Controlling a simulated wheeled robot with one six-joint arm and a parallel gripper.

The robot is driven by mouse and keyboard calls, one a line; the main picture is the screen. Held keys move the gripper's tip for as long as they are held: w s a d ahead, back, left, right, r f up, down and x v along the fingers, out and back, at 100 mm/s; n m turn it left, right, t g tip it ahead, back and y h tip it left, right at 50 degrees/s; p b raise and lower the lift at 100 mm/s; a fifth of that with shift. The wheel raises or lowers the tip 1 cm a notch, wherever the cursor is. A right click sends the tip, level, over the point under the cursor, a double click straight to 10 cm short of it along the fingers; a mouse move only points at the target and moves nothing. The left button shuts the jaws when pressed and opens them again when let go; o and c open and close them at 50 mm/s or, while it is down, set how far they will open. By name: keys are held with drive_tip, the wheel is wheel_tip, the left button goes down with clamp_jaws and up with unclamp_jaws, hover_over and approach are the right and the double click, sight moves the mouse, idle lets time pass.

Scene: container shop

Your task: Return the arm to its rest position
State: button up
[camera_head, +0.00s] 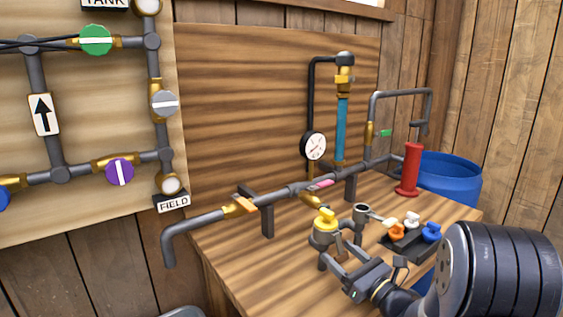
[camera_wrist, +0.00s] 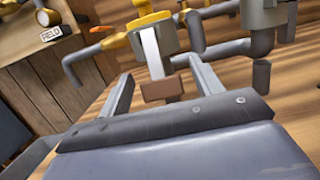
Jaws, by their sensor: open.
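My gripper (camera_head: 333,253) is over the wooden bench, with its arm coming in from the lower right. Its two fingers are apart, and nothing is clamped between them. Just beyond the fingertips is a yellow-capped fitting (camera_head: 325,221) on the pipework. In the wrist view, my gripper (camera_wrist: 160,78) has its fingers spread on either side of a white strip with a brown block, below the yellow cap (camera_wrist: 152,22). I cannot tell whether a finger touches the fitting. The lower part of the fitting is partly hidden by the gripper.
A grey upright pipe (camera_head: 361,222) stands close right of the fitting. A dark tray (camera_head: 405,243) with orange, white and blue knobs lies further right. A red pump (camera_head: 410,168), a pressure gauge (camera_head: 314,146) and a blue barrel (camera_head: 455,178) are behind. The bench's front left is clear.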

drive_tip(key=shift+f+b, duration=0.15)
drive_tip(key=shift+b, duration=0.2)
drive_tip(key=shift+w+f+b, duration=0.1)
drive_tip(key=shift+b, duration=0.25)
drive_tip(key=shift+s+d+t+b, duration=0.15)
drive_tip(key=shift+s+t+b, duration=0.05)
drive_tip(key=shift+t+b, duration=0.1)
drive_tip(key=v, duration=1)
drive_tip(key=shift+d, duration=0.1)
drive_tip(key=x, duration=1.1)
drive_tip(key=shift+a, duration=0.2)
drive_tip(key=r+p, duration=0.1)
drive_tip(key=p, duration=0.1)
drive_tip(key=shift+s+d+p, duration=0.3)
drive_tip(key=shift+p, duration=0.1)
drive_tip(key=g+p, duration=0.1)
drive_tip(key=p, duration=0.1)
drive_tip(key=g+h+p, duration=0.1)
drive_tip(key=p, duration=0.2)
drive_tip(key=shift+s+d+r, duration=0.15)
drive_tip(key=shift+s+d, duration=0.05)
drive_tip(key=shift+s, duration=0.1)
